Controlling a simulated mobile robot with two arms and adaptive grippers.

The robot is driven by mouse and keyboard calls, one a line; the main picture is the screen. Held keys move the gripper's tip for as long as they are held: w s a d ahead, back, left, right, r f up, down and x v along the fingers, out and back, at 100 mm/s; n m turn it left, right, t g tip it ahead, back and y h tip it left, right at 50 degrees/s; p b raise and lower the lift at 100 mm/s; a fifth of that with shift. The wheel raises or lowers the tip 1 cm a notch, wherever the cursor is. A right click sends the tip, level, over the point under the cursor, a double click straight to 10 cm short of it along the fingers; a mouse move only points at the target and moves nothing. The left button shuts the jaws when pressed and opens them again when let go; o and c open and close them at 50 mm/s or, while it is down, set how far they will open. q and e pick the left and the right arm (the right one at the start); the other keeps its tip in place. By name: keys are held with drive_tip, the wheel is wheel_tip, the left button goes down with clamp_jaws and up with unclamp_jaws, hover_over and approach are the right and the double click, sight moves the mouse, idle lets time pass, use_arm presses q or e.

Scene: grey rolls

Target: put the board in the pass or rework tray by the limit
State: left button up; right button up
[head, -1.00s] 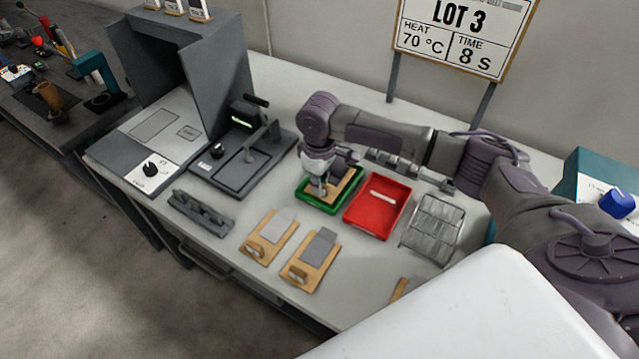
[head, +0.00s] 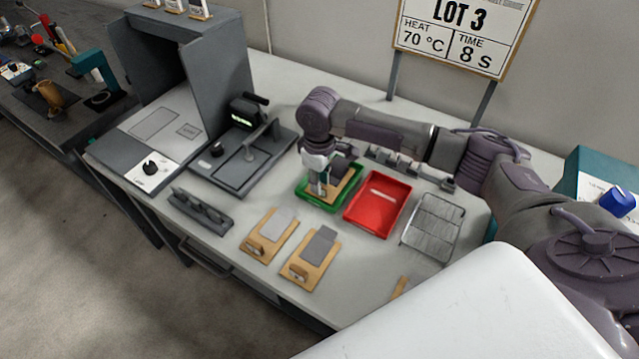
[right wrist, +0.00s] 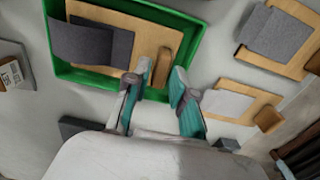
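The board (head: 346,183), wooden with a dark grey pad and a small wooden block, lies inside the green tray (head: 322,207). The right wrist view shows the board (right wrist: 148,38) within the green tray's walls (right wrist: 190,42). My right gripper (head: 320,187) is low over the tray. In the right wrist view its fingers (right wrist: 161,72) are spread on either side of the board's block, with small gaps showing. The red tray (head: 370,212) stands to the right of the green one, with only a pale strip in it. My left gripper is not in view.
Two more boards (head: 268,240) (head: 309,262) lie in front of the trays, and part of another (head: 400,290) shows near the front edge. A wire rack (head: 433,228) is at right. A dark press-like device (head: 240,160) stands left. A sign (head: 463,35) reads LOT 3, 70 °C, 8 S.

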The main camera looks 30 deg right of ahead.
wheel_tip(320, 180, up, 11)
drive_tip(key=shift+f+b, duration=0.15)
drive_tip(key=shift+b, duration=0.15)
idle(0.4)
